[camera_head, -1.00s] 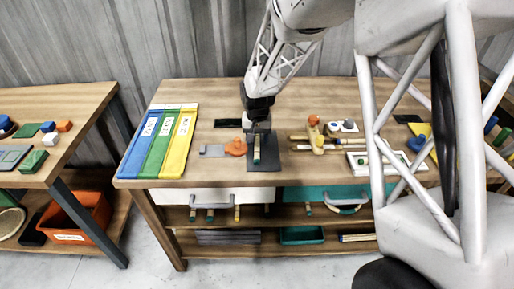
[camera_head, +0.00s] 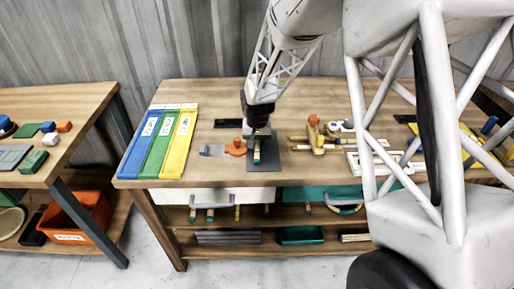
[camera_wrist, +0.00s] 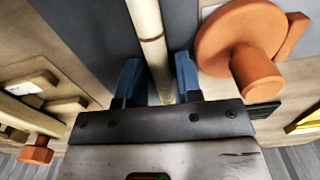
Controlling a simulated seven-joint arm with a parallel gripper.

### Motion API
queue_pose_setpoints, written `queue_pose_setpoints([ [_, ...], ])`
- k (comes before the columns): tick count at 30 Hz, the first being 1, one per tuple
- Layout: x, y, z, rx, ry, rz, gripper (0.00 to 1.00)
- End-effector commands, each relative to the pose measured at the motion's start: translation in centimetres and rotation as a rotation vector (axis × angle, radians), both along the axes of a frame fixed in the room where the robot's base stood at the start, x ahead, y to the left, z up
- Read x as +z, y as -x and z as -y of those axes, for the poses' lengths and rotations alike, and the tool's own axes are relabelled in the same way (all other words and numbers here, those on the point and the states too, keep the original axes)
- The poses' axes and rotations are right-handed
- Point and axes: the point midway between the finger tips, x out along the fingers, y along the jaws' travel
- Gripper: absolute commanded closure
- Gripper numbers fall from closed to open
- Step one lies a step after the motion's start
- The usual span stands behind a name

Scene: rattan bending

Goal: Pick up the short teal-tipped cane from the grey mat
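The short cane (camera_head: 257,153) lies on the grey mat (camera_head: 271,161), pointing toward the front edge of the table. A teal tip shows at its near end in the head view. My gripper (camera_head: 257,138) is over the mat, at the cane's far part. In the wrist view the pale cane (camera_wrist: 153,50) runs between the two blue fingers of my gripper (camera_wrist: 160,80). The teal tip is not visible in the wrist view.
An orange round-headed fixture (camera_head: 236,147) stands just left of the mat; it also shows in the wrist view (camera_wrist: 240,45). Canes and a wooden jig with an orange knob (camera_head: 314,122) are to the right. Blue, green and yellow strips (camera_head: 158,145) lie farther left.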

Motion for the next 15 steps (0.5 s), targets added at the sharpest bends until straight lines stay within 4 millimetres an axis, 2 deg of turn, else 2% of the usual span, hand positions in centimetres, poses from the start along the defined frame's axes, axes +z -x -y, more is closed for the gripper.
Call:
queue_pose_setpoints([
  [1, 0.0, 0.0, 0.0, 0.0, 0.0, 0.0, 0.75],
  [6, 0.0, 0.0, 0.0, 0.0, 0.0, 0.0, 1.0],
  [15, 0.11, -0.01, -0.01, 0.0, 0.0, 0.0, 1.0],
])
